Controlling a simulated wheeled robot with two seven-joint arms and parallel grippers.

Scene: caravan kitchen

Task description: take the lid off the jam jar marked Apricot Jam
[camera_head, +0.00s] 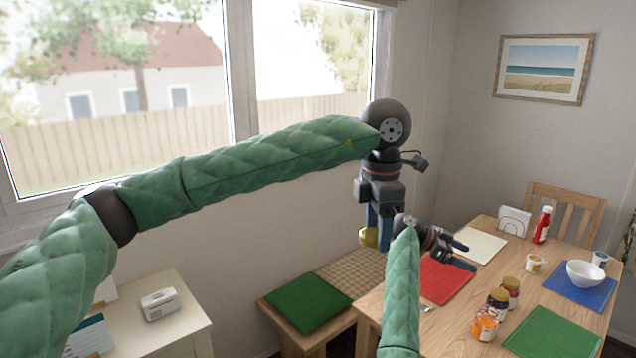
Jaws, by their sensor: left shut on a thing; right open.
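Several small jars stand close together on the wooden table (455,335). The front jar (485,326) holds something orange and seems to have no lid on top. Behind it are a second jar (497,302) and a third jar (511,291), both darker at the top. The labels are too small to read. My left gripper (374,229) points down, away to the left of the jars, shut on a small round golden thing (368,237) that looks like a lid. My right gripper (463,255) is open and empty over the far side of the red placemat (440,285).
A green placemat (553,335) lies right of the jars. A white bowl (585,273) stands on a blue placemat (580,293). A bench with a green cushion (307,302) is at left.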

